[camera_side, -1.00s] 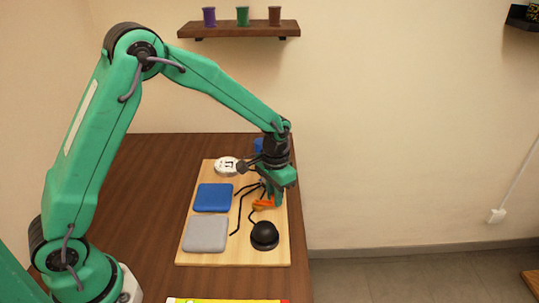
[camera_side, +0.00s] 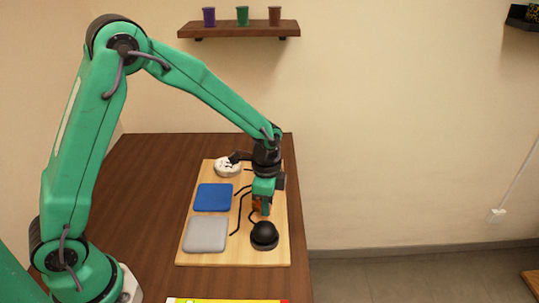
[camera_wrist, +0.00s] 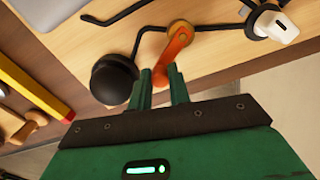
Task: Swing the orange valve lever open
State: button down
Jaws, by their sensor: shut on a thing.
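The orange valve lever (camera_wrist: 176,50) shows in the wrist view, running from its round pivot (camera_wrist: 180,27) down to my gripper (camera_wrist: 161,80). My gripper's two green fingers are shut on the lever's free end, one on each side of it. In the side view my gripper (camera_side: 262,211) points down over the board, right behind the black dome. Only a small piece of the orange lever (camera_side: 256,207) shows there; the fingers hide the rest.
A black dome (camera_wrist: 113,78) stands close left of the fingers in the wrist view. A white knob (camera_wrist: 271,22) is at the upper right. On the wooden board (camera_side: 210,257) are a blue pad (camera_side: 213,197), a grey pad (camera_side: 206,233), a white round part (camera_side: 228,167) and black rods.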

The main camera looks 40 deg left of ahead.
jog(key=shift+s+m, duration=0.15)
jog(key=shift+m, duration=0.35)
jog(key=c, duration=1.3)
grip_release()
jog(key=shift+r, duration=0.15)
jog(key=shift+r, duration=3.8)
